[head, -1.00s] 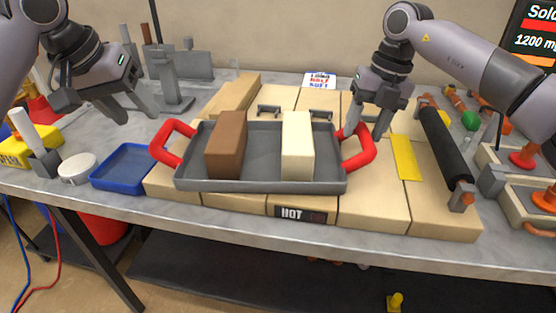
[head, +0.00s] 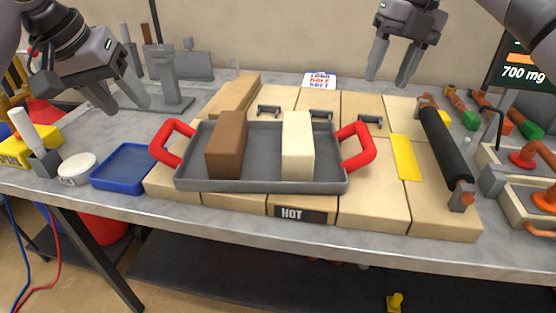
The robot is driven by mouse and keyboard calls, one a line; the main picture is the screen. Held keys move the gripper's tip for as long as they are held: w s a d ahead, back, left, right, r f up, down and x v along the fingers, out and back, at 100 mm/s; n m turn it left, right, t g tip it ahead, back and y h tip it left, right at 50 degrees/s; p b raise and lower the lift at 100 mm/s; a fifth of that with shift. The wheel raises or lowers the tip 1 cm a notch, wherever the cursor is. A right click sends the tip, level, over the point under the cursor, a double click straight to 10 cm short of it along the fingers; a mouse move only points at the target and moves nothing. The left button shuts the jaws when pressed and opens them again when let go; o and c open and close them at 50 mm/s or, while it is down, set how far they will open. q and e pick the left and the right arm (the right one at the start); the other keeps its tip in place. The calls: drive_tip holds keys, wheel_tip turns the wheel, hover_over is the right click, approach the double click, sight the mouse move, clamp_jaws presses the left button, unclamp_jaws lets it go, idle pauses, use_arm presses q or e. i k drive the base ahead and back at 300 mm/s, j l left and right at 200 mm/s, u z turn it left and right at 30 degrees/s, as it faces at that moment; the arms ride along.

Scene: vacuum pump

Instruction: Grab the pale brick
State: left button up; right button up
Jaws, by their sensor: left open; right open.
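The pale brick (head: 298,146) stands in the right half of a grey tray (head: 262,186) with red handles. A brown brick (head: 226,144) stands to its left in the same tray, with a gap between them. My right gripper (head: 387,82) is open and empty, up and to the right of the pale brick, above the back of the bench. My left gripper (head: 126,108) is open and empty, left of the tray and above the bench.
The tray rests on tan blocks (head: 370,208) with a HOT label at the front. A blue tray (head: 124,166), a white round lid (head: 77,168) and a yellow box (head: 40,145) lie to the left. A black roller (head: 446,148) and a yellow strip (head: 406,157) lie to the right.

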sight(298, 152)
drive_tip(key=k+j, duration=0.75)
drive_tip(key=k, duration=0.1)
